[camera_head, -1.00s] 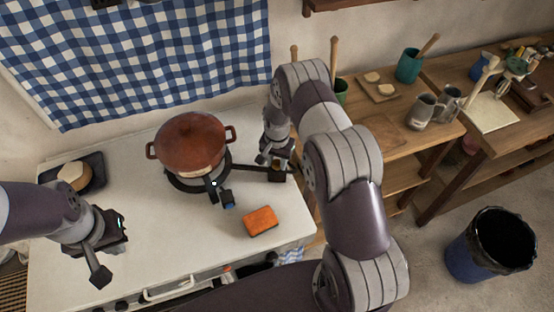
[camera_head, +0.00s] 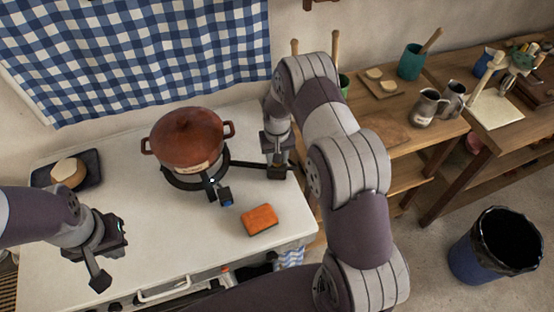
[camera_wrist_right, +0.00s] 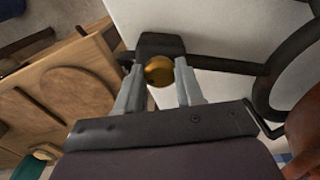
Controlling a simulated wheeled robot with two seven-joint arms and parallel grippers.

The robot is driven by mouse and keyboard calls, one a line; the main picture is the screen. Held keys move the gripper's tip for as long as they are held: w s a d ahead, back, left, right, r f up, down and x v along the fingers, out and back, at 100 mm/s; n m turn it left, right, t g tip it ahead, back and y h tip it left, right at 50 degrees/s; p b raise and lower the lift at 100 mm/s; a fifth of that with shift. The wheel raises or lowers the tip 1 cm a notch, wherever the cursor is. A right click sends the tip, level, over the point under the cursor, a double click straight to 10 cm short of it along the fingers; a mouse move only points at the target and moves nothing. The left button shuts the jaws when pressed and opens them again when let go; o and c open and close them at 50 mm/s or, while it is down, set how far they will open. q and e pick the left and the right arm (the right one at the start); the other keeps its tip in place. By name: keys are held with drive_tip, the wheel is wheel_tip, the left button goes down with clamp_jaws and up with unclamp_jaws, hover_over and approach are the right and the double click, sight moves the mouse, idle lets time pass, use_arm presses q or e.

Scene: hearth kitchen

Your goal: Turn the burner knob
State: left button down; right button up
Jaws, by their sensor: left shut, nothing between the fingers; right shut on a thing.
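The burner (camera_head: 228,179) is a black ring on the white counter, with a brown lidded pot (camera_head: 187,140) on it. A black arm runs right from the ring to a small black block (camera_head: 277,173). A round brass knob (camera_wrist_right: 159,71) sits at that block in the right wrist view. My right gripper (camera_wrist_right: 160,82) has its two grey fingers on either side of the knob, shut on it. In the head view my right gripper (camera_head: 276,148) is over the block and hides the knob. My left gripper (camera_head: 108,245) is shut and empty above the counter's left front.
An orange sponge (camera_head: 260,220) lies on the counter in front of the burner. A dark tray (camera_head: 92,165) with a round pale item is at the left. Wooden tables (camera_head: 400,145) with mugs stand at the right, and a dark bin (camera_head: 468,258) is on the floor.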

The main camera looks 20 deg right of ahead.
drive_tip(key=n+b, duration=0.2)
drive_tip(key=n, duration=0.2)
drive_tip(key=shift+w, duration=0.1)
drive_tip(key=shift+r+n+b, duration=0.1)
drive_tip(key=shift+n+b, duration=0.3)
drive_tip(key=shift+n, duration=1.3)
drive_tip(key=o, duration=0.9)
drive_tip(key=shift+o, duration=0.8)
wheel_tip(320, 180, up, 13)
drive_tip(key=b, duration=0.3)
